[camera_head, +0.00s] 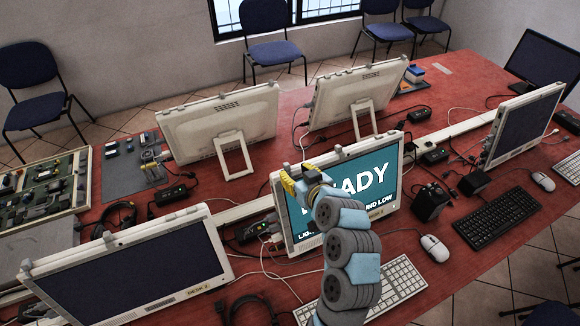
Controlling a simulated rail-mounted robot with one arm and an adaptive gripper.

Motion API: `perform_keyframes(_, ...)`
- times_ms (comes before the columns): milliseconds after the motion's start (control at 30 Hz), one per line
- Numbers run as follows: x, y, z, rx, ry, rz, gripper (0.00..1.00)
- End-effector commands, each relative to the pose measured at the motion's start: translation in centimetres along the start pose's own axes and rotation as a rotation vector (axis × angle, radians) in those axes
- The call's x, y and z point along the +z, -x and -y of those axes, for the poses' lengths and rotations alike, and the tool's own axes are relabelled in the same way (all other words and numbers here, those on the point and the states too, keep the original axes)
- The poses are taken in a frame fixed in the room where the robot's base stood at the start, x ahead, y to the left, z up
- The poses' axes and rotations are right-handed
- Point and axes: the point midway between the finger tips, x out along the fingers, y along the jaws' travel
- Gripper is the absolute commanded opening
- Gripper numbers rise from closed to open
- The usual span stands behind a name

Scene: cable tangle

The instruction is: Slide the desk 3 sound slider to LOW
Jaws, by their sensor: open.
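A cream-framed monitor (391,165) stands in the middle of the red table, with a small label low on its frame that I read as desk 3. Its teal screen is lit. White text reads "ADY" in large letters, with "LIGH" and "ND LOW" below; my arm covers the rest. Small raised pieces sit on its top edge, one near the middle (338,153); I cannot tell whether one is the sound slider. My gripper (289,181), with yellow fingers, is at the monitor's upper left corner, open with nothing seen in it. I cannot tell whether it touches the frame.
A dark-screened monitor (130,270) stands at front left and another (525,122) at right. Two monitors face away behind. A keyboard (400,283), a mouse (435,247) and a black speaker (430,202) lie near the middle monitor. Loose cables run between the desks.

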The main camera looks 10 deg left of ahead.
Motion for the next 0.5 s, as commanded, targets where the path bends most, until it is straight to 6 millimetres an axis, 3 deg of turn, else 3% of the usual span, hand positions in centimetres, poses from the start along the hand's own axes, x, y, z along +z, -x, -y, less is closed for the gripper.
perform_keyframes(200, -0.1, 3.1, -0.1, 0.001, 0.0, -0.003, 0.43)
perform_keyframes(500, -0.2, 5.0, 0.0, 0.002, 0.002, -0.004, 0.43)
